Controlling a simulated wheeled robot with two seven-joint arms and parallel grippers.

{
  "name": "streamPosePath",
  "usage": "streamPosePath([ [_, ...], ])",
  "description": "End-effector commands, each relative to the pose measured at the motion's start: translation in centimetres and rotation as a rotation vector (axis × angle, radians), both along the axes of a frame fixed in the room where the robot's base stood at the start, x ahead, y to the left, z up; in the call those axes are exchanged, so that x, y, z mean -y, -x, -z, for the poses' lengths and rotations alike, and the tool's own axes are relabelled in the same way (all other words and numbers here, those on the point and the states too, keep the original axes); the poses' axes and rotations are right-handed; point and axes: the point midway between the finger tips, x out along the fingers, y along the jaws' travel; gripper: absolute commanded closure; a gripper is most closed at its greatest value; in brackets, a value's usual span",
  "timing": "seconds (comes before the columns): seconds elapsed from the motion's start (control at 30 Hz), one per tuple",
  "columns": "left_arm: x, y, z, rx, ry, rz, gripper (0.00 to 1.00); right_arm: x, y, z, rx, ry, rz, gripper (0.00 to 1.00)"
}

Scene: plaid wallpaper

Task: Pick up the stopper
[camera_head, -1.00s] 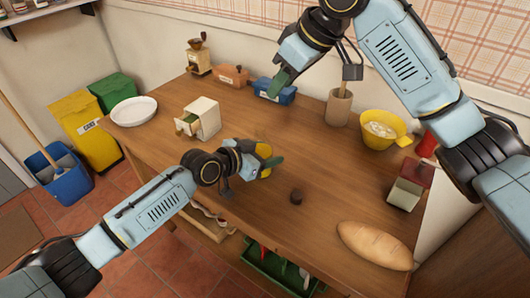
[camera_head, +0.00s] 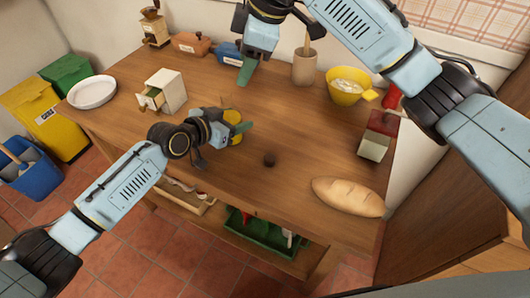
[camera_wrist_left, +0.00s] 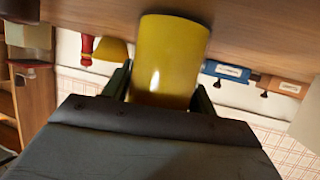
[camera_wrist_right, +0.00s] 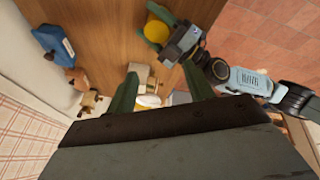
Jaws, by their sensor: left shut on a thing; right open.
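A small dark brown stopper (camera_head: 269,160) lies on the wooden table (camera_head: 300,130), apart from both grippers. My left gripper (camera_head: 238,130) is shut on a yellow cylindrical jar (camera_head: 234,117), to the left of and behind the stopper. The jar also fills the middle of the left wrist view (camera_wrist_left: 170,60), between the green fingers. My right gripper (camera_head: 244,76) is open and empty above the back of the table, near the blue box. Its spread green fingers show in the right wrist view (camera_wrist_right: 160,84); the stopper cannot be made out there.
A bread loaf (camera_head: 347,197) lies to the right of the stopper. A yellow bowl (camera_head: 344,88), a utensil pot (camera_head: 304,68) and a red-and-cream box (camera_head: 376,138) stand at the back right. A cream drawer box (camera_head: 166,88) and white plate (camera_head: 92,92) stand left. Table around the stopper is clear.

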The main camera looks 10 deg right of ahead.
Motion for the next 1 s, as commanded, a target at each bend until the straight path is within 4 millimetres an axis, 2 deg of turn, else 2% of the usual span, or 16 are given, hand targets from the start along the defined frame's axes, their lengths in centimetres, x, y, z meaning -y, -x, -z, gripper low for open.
streamPosePath([
  [0.3,0.0,0.0,0.1,-0.001,-0.002,0.0,0.74,1.0,2.0,4.6,0.064,0.244,-0.62,0.48],
  [0.6,0.0,0.0,0.1,-0.001,-0.002,0.0,0.74,2.5,4.0,8.4,0.067,0.386,-1.188,0.48],
  [0.8,0.0,0.0,0.1,-0.001,-0.002,0.0,0.74,3.2,4.8,9.8,0.058,0.417,-1.418,0.48],
  [1.0,0.0,0.0,0.1,-0.001,-0.002,0.0,0.74,3.5,5.0,11.4,0.053,0.423,-1.487,0.48],
])
